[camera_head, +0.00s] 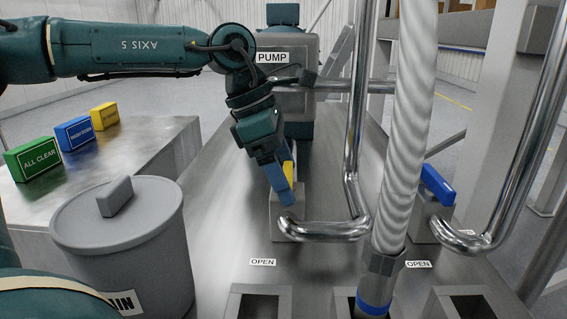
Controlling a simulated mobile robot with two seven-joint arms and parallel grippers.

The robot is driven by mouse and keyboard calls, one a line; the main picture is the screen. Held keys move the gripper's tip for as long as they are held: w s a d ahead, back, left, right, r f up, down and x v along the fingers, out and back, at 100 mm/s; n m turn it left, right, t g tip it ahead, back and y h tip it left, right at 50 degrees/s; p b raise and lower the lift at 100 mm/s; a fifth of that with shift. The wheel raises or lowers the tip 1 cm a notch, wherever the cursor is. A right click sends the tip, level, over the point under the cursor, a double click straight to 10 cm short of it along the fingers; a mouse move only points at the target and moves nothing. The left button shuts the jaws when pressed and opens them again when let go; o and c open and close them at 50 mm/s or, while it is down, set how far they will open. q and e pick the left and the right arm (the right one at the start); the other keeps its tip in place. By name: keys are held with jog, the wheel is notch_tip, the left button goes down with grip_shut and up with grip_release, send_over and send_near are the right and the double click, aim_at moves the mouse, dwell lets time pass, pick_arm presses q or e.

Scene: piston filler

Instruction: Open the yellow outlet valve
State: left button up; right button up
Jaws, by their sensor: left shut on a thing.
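My left gripper (283,184) comes down from the left arm onto the yellow outlet valve handle (289,172) in the middle of the view. Its blue fingertips are shut on the handle and hide much of it. The handle sits on a grey valve block (286,222) at the end of a bent metal pipe (352,200). A label reading OPEN (262,262) lies on the metal surface in front of the block. My right gripper is not in view.
A blue valve handle (437,185) stands to the right, past a thick ribbed hose (408,130). A grey lidded drum (125,240) stands at left. Green (34,160), blue (74,133) and yellow (105,116) blocks sit on a bench. The pump (290,60) is behind.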

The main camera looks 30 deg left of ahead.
pick_arm(q)
jog(key=shift+r, duration=0.1)
dwell(0.4)
jog(key=o, duration=0.7)
jog(key=v, duration=1.3)
